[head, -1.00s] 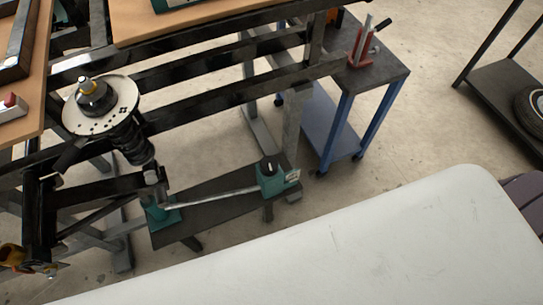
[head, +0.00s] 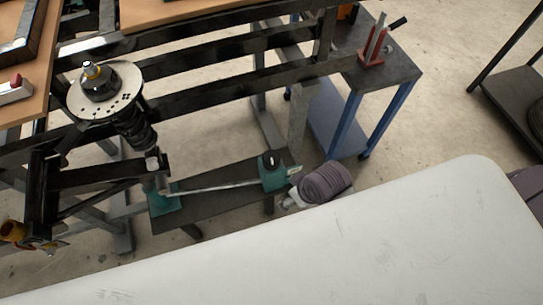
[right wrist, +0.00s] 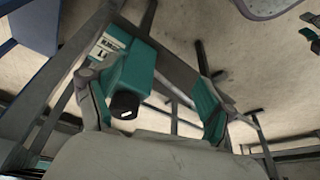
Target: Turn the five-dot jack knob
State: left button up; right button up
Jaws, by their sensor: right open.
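A teal jack box (head: 275,174) with a black knob (head: 270,160) on top stands at the right end of a dark plate below the suspension frame. A pale rod runs from it to a teal base (head: 165,203) under the spring. My right gripper (head: 287,198) is beside the box's right side, partly hidden by my wrist. In the right wrist view its fingers (right wrist: 152,85) are open, with the teal box (right wrist: 128,76) and black knob (right wrist: 124,104) between them in the picture. Contact cannot be told. The box's label (right wrist: 109,45) is too small to read. My left gripper is not in view.
A spring strut with a pale dotted disc (head: 104,90) stands at left. Dark frame rails (head: 220,84) cross above the jack. A blue-legged cart (head: 390,75) with a red stand (head: 373,50) is behind at right.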

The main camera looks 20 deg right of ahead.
jog(key=w+a+r+n+y, duration=0.2)
jog(key=w+a+r+n, duration=0.2)
jog(key=a+r+n, duration=0.25)
jog(key=n+g+h, duration=0.3)
jog(key=n+h, duration=0.1)
jog(key=n, duration=0.8)
send_near(271, 157)
jog(key=f, duration=0.5)
jog(key=f+b, duration=0.1)
jog(key=f, duration=0.4)
jog(key=shift+w+d+f, duration=0.15)
jog(key=shift+d+f, duration=0.05)
jog(key=shift+f, duration=0.15)
jog(key=c, duration=1.2)
